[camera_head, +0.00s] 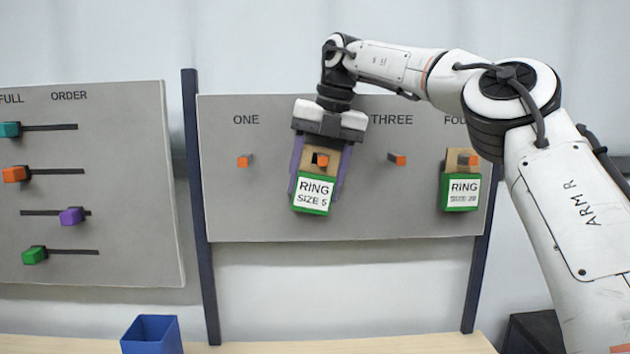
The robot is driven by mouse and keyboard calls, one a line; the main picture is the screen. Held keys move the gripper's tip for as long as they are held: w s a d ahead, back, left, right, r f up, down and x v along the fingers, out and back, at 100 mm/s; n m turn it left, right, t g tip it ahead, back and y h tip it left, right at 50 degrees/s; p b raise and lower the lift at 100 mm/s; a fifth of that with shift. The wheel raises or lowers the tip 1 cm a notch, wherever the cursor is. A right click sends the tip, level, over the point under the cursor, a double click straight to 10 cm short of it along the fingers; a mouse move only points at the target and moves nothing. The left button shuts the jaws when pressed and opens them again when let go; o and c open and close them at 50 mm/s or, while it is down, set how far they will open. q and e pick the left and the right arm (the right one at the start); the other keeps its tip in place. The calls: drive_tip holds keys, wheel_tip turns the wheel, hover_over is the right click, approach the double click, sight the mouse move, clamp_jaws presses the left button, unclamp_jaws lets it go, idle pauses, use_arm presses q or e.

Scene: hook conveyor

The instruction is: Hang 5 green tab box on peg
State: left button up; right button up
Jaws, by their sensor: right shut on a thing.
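A green box (312,194) with a white label reading "RING SIZE 5" and a cardboard tab hangs below my right gripper (321,165). The gripper points down and is shut on the box, with its purple fingers on either side of the tab. An orange peg end shows at the dark hole in the tab, at the second place on the board. The box tilts slightly. Another green box (461,193), labelled "RING" with a less clear size, hangs by its tab at the place marked four. My left gripper is not in view.
The grey peg board (270,200) has bare orange pegs at one (244,161) and three (397,160). A grey slider panel (120,240) with coloured knobs stands left. A blue bin (152,336) sits on the wooden table (400,344). My right arm spans the upper right.

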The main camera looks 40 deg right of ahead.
idle(0.4)
drive_tip(key=o, duration=1.2)
drive_tip(key=shift+c, duration=0.2)
